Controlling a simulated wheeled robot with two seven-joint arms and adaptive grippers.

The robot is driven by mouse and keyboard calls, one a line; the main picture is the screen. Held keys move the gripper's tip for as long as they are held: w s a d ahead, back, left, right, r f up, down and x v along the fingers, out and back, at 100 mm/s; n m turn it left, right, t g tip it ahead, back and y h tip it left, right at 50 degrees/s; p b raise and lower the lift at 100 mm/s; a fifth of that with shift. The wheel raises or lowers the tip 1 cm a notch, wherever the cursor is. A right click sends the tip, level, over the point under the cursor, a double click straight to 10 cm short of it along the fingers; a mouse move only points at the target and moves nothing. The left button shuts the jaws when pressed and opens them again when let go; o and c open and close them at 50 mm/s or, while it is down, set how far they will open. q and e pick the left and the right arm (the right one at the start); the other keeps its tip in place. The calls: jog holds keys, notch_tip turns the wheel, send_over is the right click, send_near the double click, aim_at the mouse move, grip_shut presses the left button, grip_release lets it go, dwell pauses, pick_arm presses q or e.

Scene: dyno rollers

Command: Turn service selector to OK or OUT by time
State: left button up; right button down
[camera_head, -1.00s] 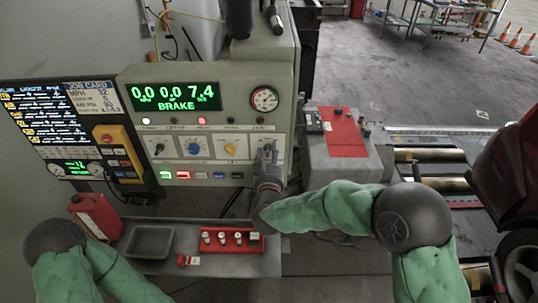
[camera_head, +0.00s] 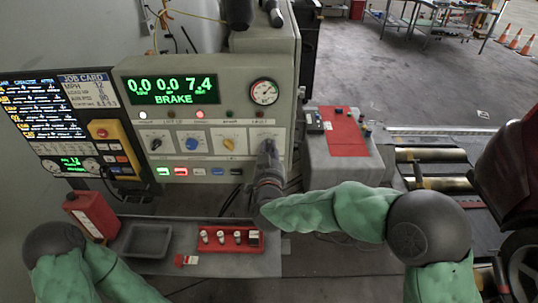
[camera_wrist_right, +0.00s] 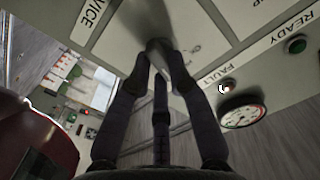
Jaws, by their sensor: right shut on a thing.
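The service selector is a grey knob (camera_wrist_right: 168,54) at the right end of the row of selectors on the grey console (camera_head: 235,72). In the right wrist view the fingers of my right gripper (camera_wrist_right: 160,72) close around it, beside a plate label ending in "VICE". In the head view my right gripper (camera_head: 267,148) reaches the panel from below and covers most of this knob, so its pointing direction cannot be read. The green display (camera_head: 174,90) reads 0.0, 0.0, 7.4 and BRAKE. My left arm shows at lower left, but its gripper is out of view.
A job card screen (camera_head: 88,91) and a yellow box with a red button (camera_head: 103,130) are at left. Below the console are a red can (camera_head: 92,215), a grey tray (camera_head: 147,240) and a red rack (camera_head: 229,239). The rollers (camera_head: 432,155) are at right.

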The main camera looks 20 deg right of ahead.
jog(key=shift+f+m+b, duration=0.15)
jog(key=shift+m+b, duration=1.05)
jog(key=shift+m, duration=0.05)
jog(key=shift+f+m+b, duration=0.1)
jog(key=shift+m+b, duration=1.1)
jog(key=shift+m, duration=0.05)
jog(key=c, duration=1.1)
grip_release()
jog(key=shift+d, duration=0.1)
jog(key=shift+c, duration=0.2)
jog(key=v, duration=1.2)
